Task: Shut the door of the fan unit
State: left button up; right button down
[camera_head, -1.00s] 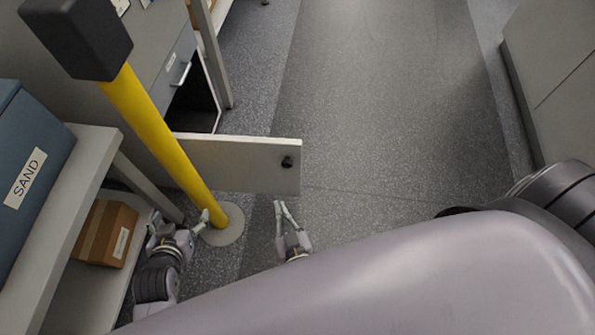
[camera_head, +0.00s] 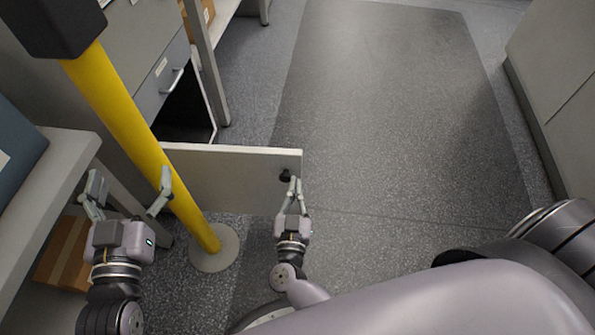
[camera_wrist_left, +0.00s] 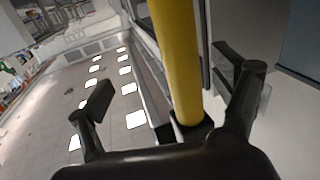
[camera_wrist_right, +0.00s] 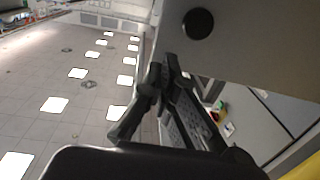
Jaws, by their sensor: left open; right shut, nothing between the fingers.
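The fan unit's door (camera_head: 225,178) is a pale flat panel standing open, jutting right from the cabinet over the floor. Its dark round knob (camera_head: 285,175) is near the free end, and it also shows in the right wrist view (camera_wrist_right: 198,23). My right gripper (camera_head: 295,182) is shut and empty, with its fingertips close to the knob; I cannot tell whether they touch it. My left gripper (camera_head: 128,188) is open and empty, beside the yellow post. In the left wrist view the post (camera_wrist_left: 178,60) shows beyond and between its fingers (camera_wrist_left: 170,90).
The yellow post (camera_head: 130,125) with a round base (camera_head: 214,250) stands in front of the door's hinge side. A dark opening (camera_head: 188,115) lies behind the door under a drawer (camera_head: 160,85). A shelf (camera_head: 50,180) with a cardboard box (camera_head: 65,255) is at left. Floor to the right is clear.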

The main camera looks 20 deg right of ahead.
aim_at(298, 161)
jog(key=b+x, duration=0.1)
jog(key=x, duration=0.4)
pick_arm(q)
notch_tip(298, 161, up, 7)
jog(key=s+t+h, duration=0.1)
jog(key=t+h, duration=0.1)
jog(key=t, duration=0.2)
jog(key=shift+s+d+r, duration=0.2)
jog(key=shift+d, duration=0.15)
pick_arm(e)
jog(key=shift+w+d, duration=0.15)
jog(key=shift+w, duration=0.2)
